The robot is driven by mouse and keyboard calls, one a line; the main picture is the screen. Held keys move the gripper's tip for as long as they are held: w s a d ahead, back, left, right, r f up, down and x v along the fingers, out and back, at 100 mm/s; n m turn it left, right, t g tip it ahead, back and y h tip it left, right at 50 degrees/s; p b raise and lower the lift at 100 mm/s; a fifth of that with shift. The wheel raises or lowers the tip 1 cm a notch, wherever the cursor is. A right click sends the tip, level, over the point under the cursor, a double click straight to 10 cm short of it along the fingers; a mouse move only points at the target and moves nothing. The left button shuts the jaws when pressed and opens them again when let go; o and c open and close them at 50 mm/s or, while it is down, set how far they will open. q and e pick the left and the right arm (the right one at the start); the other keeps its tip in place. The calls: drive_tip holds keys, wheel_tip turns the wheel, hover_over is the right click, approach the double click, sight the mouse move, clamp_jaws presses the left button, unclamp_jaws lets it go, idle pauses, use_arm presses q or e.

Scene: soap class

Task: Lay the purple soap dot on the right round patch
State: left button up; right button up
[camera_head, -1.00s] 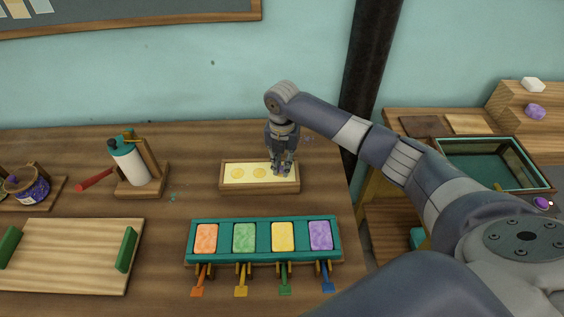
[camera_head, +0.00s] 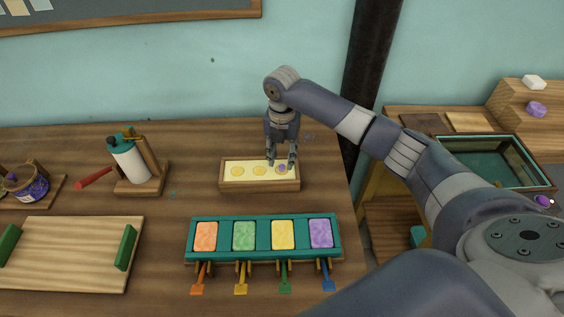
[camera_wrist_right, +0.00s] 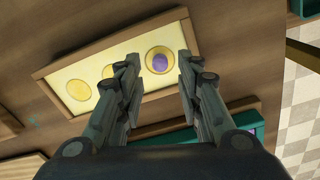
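The cream board (camera_head: 246,164) in a wooden frame has three round yellow patches in a row. The purple soap dot (camera_head: 282,168) lies on the right round patch; in the right wrist view the dot (camera_wrist_right: 159,63) sits within that patch (camera_wrist_right: 164,52), with yellow showing around it. My right gripper (camera_head: 281,163) is over the right end of the board. Its fingers (camera_wrist_right: 156,75) are spread apart on either side of the patch, with nothing between them. My left gripper is in neither view.
A teal tray (camera_head: 264,222) with orange, green, yellow and purple blocks stands in front of the board. A white bottle (camera_head: 130,161) on a wooden stand is to the left. A wooden board with green handles (camera_head: 70,255) lies front left. Bare table surrounds the cream board.

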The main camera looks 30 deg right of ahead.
sight(282, 167)
wheel_tip(282, 167, up, 9)
drive_tip(key=shift+b, duration=0.45)
idle(0.3)
